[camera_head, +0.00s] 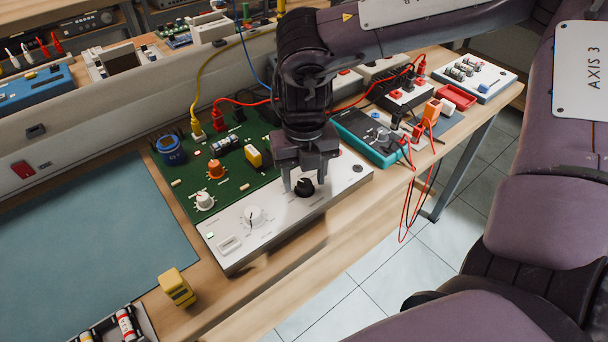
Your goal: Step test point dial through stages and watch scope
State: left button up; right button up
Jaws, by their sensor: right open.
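The hifi unit's pale front panel (277,228) lies on the bench with a green circuit board (234,187) behind it. A black dial (304,187) sits on the panel under my right gripper (306,182). The gripper points down with its open fingers on either side of the dial; I cannot tell whether they touch it. A white dial (254,216) with markings around it is further left on the panel. A white knob (204,201) and an orange knob (215,169) stand on the board. My left gripper does not show. I cannot make out which instrument is the scope.
A teal meter (360,138) with red and black leads is right of the panel. A red tray (456,97) lies beyond it. A yellow block (177,288) and a tray of cylinders are at the front left. The blue-green mat (95,235) is clear.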

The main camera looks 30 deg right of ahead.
jog(key=shift+f, duration=0.2)
jog(key=shift+c, duration=0.2)
jog(key=c, duration=0.9)
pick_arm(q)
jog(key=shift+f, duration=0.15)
pick_arm(e)
jog(key=shift+m+b, duration=0.35)
jog(key=shift+m, duration=0.05)
jog(key=m+b, duration=0.3)
jog(key=m, duration=0.1)
jog(key=shift+f, duration=0.1)
jog(key=shift+m+b, duration=0.65)
jog(key=shift+m, duration=0.35)
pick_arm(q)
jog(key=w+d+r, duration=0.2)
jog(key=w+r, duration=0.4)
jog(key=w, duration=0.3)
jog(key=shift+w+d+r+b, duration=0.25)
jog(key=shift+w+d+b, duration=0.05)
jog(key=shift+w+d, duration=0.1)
pick_arm(e)
jog(key=shift+m, duration=0.6)
